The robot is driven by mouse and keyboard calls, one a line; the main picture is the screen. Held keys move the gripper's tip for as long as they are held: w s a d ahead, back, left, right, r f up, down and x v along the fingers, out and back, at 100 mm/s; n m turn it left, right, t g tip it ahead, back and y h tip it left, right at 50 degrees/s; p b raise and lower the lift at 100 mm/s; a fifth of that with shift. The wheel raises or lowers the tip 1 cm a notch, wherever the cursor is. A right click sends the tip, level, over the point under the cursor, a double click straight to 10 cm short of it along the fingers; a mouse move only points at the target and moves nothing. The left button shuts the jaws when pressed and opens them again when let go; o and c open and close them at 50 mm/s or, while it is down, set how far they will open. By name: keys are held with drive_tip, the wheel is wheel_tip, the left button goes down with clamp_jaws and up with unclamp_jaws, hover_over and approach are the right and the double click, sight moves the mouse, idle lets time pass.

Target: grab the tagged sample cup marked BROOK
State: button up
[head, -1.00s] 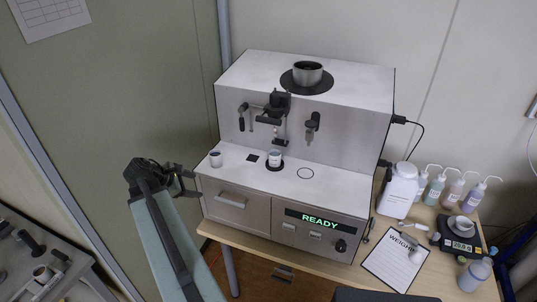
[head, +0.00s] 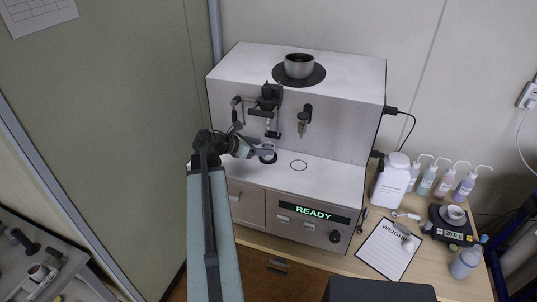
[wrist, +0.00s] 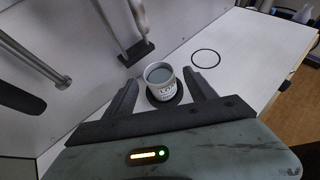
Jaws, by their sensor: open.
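A white sample cup (wrist: 160,77) with grey contents stands upright on a small black disc (wrist: 165,97) in the wrist view. Its front label is small and partly legible; it seems to start with "LO", and I cannot read BROOK on it. My gripper (wrist: 161,80) is open, with one finger on each side of this cup; I cannot tell whether they touch it. In the head view my gripper (head: 266,150) is at the disc on the analyser's (head: 330,176) ledge, and it mostly hides the cup. No second cup shows on the ledge now.
A dark spout (wrist: 137,50) stands close behind the cup. An empty black ring (head: 299,165) marks the ledge to the right. A metal pot (head: 299,66) sits on top of the analyser. Bottles, a scale (head: 452,228) and a clipboard (head: 388,250) occupy the table at right.

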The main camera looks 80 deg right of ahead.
sight(272, 145)
drive_tip(key=b+x, duration=0.1)
drive_tip(key=x, duration=0.3)
drive_tip(key=shift+d, duration=0.1)
drive_tip(key=shift+r, duration=0.1)
clamp_jaws()
drive_tip(key=shift+r, duration=0.1)
drive_tip(key=shift+r+p, duration=0.65)
drive_tip(key=shift+w+a+f, duration=0.15)
drive_tip(key=shift+w+a, duration=0.1)
drive_tip(key=w+a, duration=0.8)
drive_tip(key=a, duration=0.1)
drive_tip(key=shift+w, duration=0.4)
wheel_tip(272, 145, up, 14)
drive_tip(key=p, duration=1.3)
drive_tip(key=shift+f, duration=0.15)
